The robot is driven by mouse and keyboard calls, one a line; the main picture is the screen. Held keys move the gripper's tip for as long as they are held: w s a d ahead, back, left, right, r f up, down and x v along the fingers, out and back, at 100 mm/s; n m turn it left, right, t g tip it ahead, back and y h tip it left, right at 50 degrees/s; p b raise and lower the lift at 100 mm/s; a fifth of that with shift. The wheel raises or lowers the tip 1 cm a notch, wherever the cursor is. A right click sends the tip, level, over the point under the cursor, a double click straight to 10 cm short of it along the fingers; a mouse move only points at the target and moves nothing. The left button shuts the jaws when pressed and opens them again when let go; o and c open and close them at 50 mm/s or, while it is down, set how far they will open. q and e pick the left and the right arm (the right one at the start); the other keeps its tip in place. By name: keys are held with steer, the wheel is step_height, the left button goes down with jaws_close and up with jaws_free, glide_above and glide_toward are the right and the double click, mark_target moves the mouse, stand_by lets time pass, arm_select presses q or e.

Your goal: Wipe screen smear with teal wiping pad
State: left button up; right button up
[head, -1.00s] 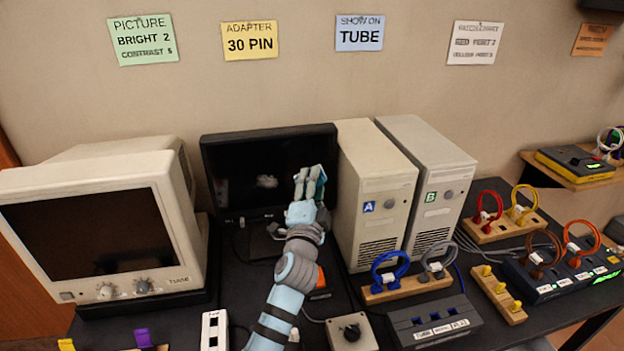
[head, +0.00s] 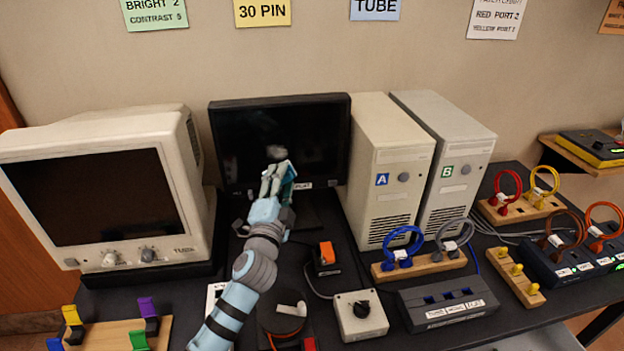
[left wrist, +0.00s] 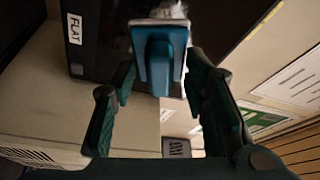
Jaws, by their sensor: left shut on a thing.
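My left gripper (head: 275,182) is shut on the teal wiping pad (head: 287,179), in front of the lower middle of the black flat screen (head: 319,130). A pale whitish smear (head: 277,153) shows on the screen just above the fingertips. In the left wrist view the pad (left wrist: 159,57) has a blue handle between my dark fingers (left wrist: 158,88) and a pale face edge towards the screen. Part of the smear (left wrist: 172,10) shows just beyond the pad. I cannot tell whether the pad touches the glass. My right gripper is not in view.
A beige CRT monitor (head: 100,195) stands left of the flat screen. Two beige towers, A (head: 385,150) and B (head: 450,150), stand close on its right. A knob box (head: 360,315), an orange switch (head: 326,253) and cable racks (head: 420,266) lie in front.

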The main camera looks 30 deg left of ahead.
arm_select(q)
steer(key=shift+h, duration=0.4)
steer(key=shift+w+a+r+b, duration=0.25)
steer(key=shift+w+a, duration=0.25)
steer(key=shift+a, duration=0.35)
steer(key=shift+w+a+r+b, duration=0.1)
steer(key=shift+w+a+b, duration=0.1)
steer(key=shift+w+a, duration=0.5)
steer(key=shift+w+a+r+b, duration=0.25)
steer(key=shift+w+a, duration=0.1)
steer(key=shift+a, duration=0.6)
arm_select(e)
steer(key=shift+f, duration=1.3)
arm_select(q)
steer(key=shift+w+a, duration=0.6)
steer(key=shift+w, duration=0.25)
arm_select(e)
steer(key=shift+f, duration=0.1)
arm_select(q)
steer(key=shift+w+d, duration=0.6)
steer(key=shift+d, duration=0.2)
steer(key=shift+w+d, duration=0.55)
steer(key=shift+d, duration=0.25)
steer(key=shift+w, duration=0.1)
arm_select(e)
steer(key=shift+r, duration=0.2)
